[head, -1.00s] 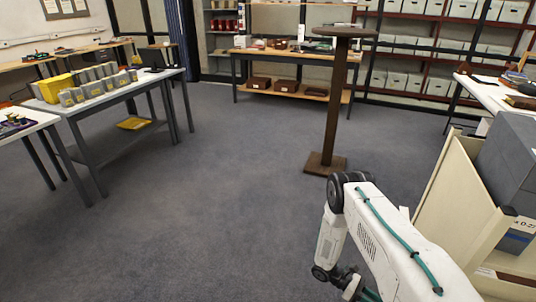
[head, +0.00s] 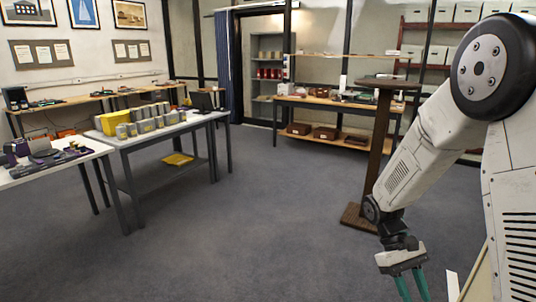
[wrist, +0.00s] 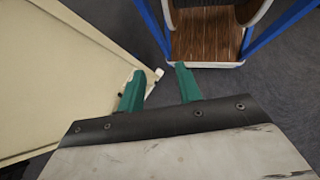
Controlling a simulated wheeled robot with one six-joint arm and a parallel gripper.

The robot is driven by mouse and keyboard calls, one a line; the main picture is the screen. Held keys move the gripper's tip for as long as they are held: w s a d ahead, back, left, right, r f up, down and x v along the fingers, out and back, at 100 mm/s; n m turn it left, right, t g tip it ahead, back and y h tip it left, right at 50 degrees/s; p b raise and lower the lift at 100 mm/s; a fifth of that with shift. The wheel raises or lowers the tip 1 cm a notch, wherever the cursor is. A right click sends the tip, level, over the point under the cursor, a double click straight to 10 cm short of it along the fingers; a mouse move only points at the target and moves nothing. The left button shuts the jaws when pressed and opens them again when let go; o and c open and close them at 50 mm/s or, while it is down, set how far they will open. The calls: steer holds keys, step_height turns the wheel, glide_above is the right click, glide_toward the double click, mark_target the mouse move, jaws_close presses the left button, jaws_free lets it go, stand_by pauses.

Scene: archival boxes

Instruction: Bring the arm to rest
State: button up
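My gripper (head: 411,284) hangs at the end of my white arm at the lower right of the head view, pointing down over the carpet. Its two teal fingers also show in the wrist view (wrist: 160,90), apart with nothing between them. The arm is bent, with its elbow high at the right edge of the head view. In the wrist view a cream panel (wrist: 50,75) lies to the left of the fingers, close to the left one in the picture; I cannot tell whether they touch.
A brown pedestal stand (head: 378,150) stands behind my gripper. A wooden seat with blue legs (wrist: 205,35) shows in the wrist view. A grey table (head: 165,130) with grey and yellow containers stands at the left. The carpet (head: 250,230) in the middle is clear.

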steer(key=s+a+r+m+t+y, duration=0.1)
steer(key=s+a+r+t, duration=0.3)
steer(key=s+r, duration=0.4)
steer(key=s+a+r+m+t+y, duration=0.1)
steer(key=s+a+r+t, duration=0.3)
steer(key=r, duration=0.8)
steer(key=s+t+y, duration=0.1)
steer(key=s+t, duration=0.1)
steer(key=s, duration=0.2)
steer(key=shift+s+r, duration=0.35)
steer(key=shift+s, duration=0.05)
